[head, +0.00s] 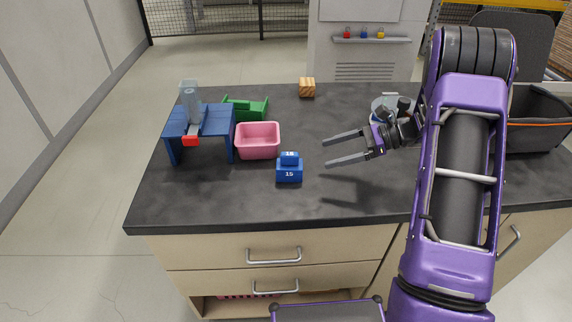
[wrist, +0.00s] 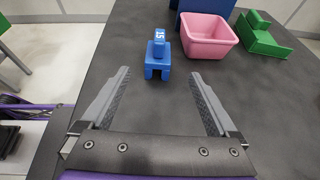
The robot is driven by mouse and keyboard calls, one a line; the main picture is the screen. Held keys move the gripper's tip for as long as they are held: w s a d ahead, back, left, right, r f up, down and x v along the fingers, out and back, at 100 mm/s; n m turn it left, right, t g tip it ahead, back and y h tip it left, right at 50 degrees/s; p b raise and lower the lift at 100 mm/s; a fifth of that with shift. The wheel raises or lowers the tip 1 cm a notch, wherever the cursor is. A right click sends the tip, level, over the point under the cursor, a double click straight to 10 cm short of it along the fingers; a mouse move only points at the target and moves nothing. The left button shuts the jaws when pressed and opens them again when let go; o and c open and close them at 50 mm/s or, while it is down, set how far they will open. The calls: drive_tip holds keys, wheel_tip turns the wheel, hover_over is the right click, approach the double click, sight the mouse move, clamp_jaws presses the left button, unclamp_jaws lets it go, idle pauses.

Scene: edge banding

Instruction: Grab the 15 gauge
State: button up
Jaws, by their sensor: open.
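The 15 gauge (head: 289,170) is a small blue block with a narrower top and white "15" markings. It stands on the dark worktop in front of the pink bin. In the wrist view the gauge (wrist: 158,58) stands upright beyond the fingertips, roughly centred between them. My gripper (head: 326,152) is open and empty, to the right of the gauge and apart from it. Its two fingers (wrist: 160,78) point toward the gauge in the wrist view.
A pink bin (head: 258,141) stands behind the gauge. A blue stand (head: 202,122) and a green block (head: 247,108) are at the left. A wooden cube (head: 307,88) sits at the back. A dark crate (head: 537,122) is at the right. The worktop (head: 230,203) is clear in front.

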sight(299, 162)
drive_tip(key=x, duration=1)
drive_tip(key=shift+f+b, duration=0.15)
drive_tip(key=shift+b, duration=0.25)
drive_tip(key=shift+b+x, duration=0.3)
drive_tip(key=shift+x, duration=2.45)
drive_tip(key=shift+s+d+f, duration=0.1)
drive_tip(key=shift+s+f, duration=0.05)
clamp_jaws()
